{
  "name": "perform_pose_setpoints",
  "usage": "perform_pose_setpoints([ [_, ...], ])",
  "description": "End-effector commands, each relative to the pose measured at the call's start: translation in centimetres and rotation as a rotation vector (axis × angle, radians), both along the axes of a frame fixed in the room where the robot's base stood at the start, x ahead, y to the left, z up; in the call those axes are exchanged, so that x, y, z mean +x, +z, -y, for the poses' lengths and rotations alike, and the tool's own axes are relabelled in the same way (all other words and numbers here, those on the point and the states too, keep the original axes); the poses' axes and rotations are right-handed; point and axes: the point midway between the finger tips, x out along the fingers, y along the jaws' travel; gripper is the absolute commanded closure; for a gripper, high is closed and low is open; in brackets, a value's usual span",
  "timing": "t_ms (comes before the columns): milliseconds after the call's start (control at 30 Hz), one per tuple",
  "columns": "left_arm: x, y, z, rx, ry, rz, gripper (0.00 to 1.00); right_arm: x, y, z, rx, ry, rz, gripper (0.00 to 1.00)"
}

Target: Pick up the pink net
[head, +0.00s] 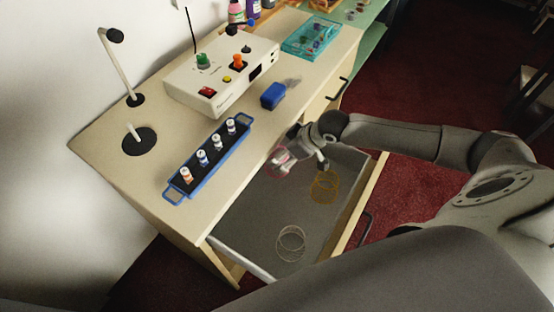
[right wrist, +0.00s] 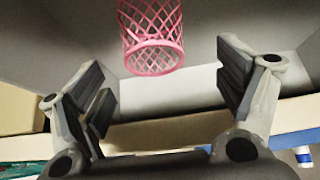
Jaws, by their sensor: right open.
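The pink net (head: 275,176) is an open-mesh cylinder at the back of the open drawer, close under the counter edge. In the right wrist view the net (right wrist: 150,42) shows at the top centre, beyond and between the fingertips. My right gripper (head: 302,160) reaches into the drawer from the right, and part of it overlaps the pink net in the head view. Its two fingers (right wrist: 167,88) are spread wide with nothing between them. Whether a finger touches the net cannot be told. My left gripper is not in view.
The grey drawer (head: 262,215) also holds an orange net (head: 324,187) and a white net (head: 291,244). On the counter are a blue rack of vials (head: 207,162), a white control box (head: 222,80), a blue block (head: 273,96) and a teal tray (head: 311,36).

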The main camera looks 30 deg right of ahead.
Motion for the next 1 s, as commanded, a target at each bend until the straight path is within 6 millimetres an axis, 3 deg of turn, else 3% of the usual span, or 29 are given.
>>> perform_pose_setpoints([
  [467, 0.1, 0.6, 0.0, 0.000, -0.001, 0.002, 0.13, 2.3, -4.2, -0.6, 0.001, -0.001, -0.002, 0.11],
  [767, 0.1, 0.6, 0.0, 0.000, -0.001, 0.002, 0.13, 2.5, -4.6, -0.6, -0.001, 0.000, -0.001, 0.11],
  [1000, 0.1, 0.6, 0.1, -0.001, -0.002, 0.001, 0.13, 2.5, -4.6, -0.6, -0.001, 0.000, -0.001, 0.40],
])
